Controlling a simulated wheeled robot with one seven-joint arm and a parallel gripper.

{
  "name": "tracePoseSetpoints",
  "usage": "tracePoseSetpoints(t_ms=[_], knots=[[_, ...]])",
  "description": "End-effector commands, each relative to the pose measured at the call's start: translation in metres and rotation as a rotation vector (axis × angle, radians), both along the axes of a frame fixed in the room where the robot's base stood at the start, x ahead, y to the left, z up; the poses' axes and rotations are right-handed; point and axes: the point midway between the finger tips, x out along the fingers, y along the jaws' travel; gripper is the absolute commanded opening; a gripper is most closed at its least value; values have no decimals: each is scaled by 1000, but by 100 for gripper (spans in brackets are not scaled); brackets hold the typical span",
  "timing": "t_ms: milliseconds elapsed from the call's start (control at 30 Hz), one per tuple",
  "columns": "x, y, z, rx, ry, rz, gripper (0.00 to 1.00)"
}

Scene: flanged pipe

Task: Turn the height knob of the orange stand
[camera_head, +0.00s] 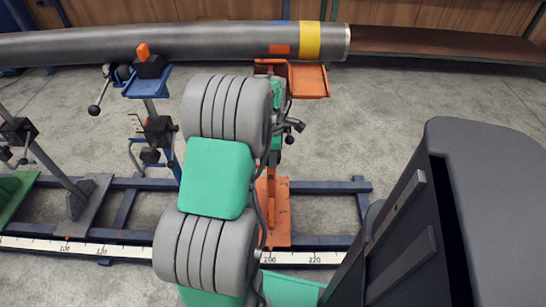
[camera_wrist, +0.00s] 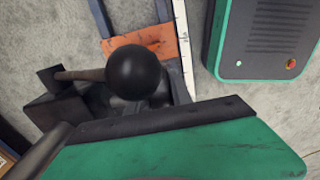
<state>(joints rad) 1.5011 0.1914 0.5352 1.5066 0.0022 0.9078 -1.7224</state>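The orange stand shows in the head view, with its top (camera_head: 309,80) under the pipe and its base plate (camera_head: 277,228) on the blue rail frame. My arm hides much of its post. Dark knobs (camera_head: 295,126) stick out to the right of the post. In the wrist view a round black ball knob (camera_wrist: 135,72) is close to the camera, above the orange base plate (camera_wrist: 160,43). A rod runs left from behind it to a dark block. My gripper (camera_head: 277,100) is beside the stand, mostly hidden behind my arm; its fingers cannot be made out.
A grey flanged pipe (camera_head: 200,42) with orange and yellow bands lies across the back. A blue stand (camera_head: 150,82) is left of my arm, and a green stand (camera_head: 14,195) is farther left. A ruled scale (camera_head: 60,246) runs along the front. Floor to the right is open.

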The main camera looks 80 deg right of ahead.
Motion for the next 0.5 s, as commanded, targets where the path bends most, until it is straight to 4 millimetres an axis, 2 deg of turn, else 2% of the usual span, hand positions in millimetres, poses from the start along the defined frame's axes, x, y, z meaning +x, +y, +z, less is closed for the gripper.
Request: tracePoseSetpoints(t_ms=[33,233,500], knots=[[0,0,0,0,0,0,31],[0,0,0,0,1,1,47],[0,0,3,0,1,2,47]])
